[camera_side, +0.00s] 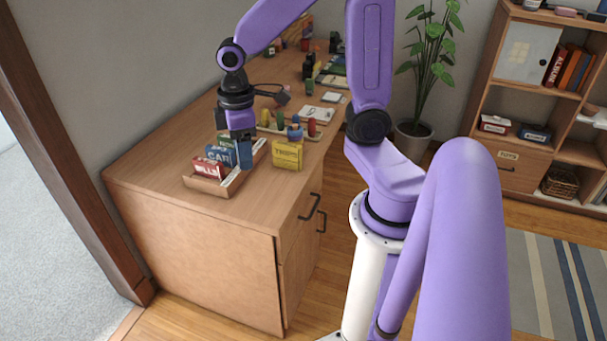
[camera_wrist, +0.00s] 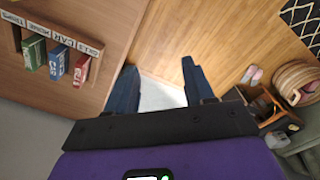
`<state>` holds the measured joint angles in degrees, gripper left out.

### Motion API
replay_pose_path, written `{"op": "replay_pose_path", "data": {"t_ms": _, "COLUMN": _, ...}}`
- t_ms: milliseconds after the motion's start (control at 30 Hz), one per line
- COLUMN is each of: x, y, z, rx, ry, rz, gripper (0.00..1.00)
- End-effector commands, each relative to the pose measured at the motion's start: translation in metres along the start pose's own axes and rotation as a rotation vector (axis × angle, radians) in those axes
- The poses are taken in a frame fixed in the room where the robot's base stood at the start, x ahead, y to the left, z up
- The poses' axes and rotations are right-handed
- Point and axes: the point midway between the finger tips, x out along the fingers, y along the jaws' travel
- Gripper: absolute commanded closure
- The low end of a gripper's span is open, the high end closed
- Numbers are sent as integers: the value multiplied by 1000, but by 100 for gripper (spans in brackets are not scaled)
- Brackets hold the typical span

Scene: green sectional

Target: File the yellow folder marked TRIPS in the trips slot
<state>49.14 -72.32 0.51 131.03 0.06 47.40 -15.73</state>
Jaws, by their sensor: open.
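The yellow folder (camera_side: 287,157), marked TRIPS, stands upright on the desk right of the filing tray in the side view; I do not see it in the wrist view. The wooden tray (camera_side: 207,187) holds a red BILLS folder (camera_side: 208,168), a blue CAR folder (camera_side: 221,155) and a green folder, mostly hidden. In the wrist view the tray's label strip (camera_wrist: 62,38) includes TRIPS at its left end, beside the green folder (camera_wrist: 34,53); no folder shows there. My gripper (camera_side: 244,162) is open and empty, overlapping the tray in the side view. Its fingers (camera_wrist: 160,75) point past the desk edge in the wrist view.
Small figures, including a red one (camera_side: 312,127), stand on the desk (camera_side: 180,145) behind the yellow folder. More items fill its far end. A potted plant (camera_side: 413,135) and a shelf unit (camera_side: 505,150) stand beyond. The desk's near left corner is clear.

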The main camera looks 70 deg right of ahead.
Motion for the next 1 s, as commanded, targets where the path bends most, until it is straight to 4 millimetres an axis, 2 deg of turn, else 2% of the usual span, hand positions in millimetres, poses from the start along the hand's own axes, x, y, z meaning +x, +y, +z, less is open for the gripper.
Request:
{"op": "replay_pose_path", "data": {"t_ms": 33, "x": -4, "y": -21, "z": 4, "rx": -53, "ry": 5, "rz": 0, "gripper": 47}}
{"op": "replay_pose_path", "data": {"t_ms": 200, "x": -12, "y": -77, "z": 26, "rx": -194, "ry": 9, "rz": -5, "gripper": 47}}
{"op": "replay_pose_path", "data": {"t_ms": 400, "x": -18, "y": -121, "z": 62, "rx": -337, "ry": 12, "rz": -12, "gripper": 47}}
{"op": "replay_pose_path", "data": {"t_ms": 567, "x": -19, "y": -137, "z": 80, "rx": -402, "ry": 13, "rz": -15, "gripper": 47}}
{"op": "replay_pose_path", "data": {"t_ms": 600, "x": -19, "y": -138, "z": 83, "rx": -411, "ry": 13, "rz": -15, "gripper": 37}}
{"op": "replay_pose_path", "data": {"t_ms": 633, "x": -19, "y": -139, "z": 84, "rx": -414, "ry": 13, "rz": -15, "gripper": 34}}
{"op": "replay_pose_path", "data": {"t_ms": 1000, "x": -19, "y": -140, "z": 86, "rx": -419, "ry": 12, "rz": -16, "gripper": 34}}
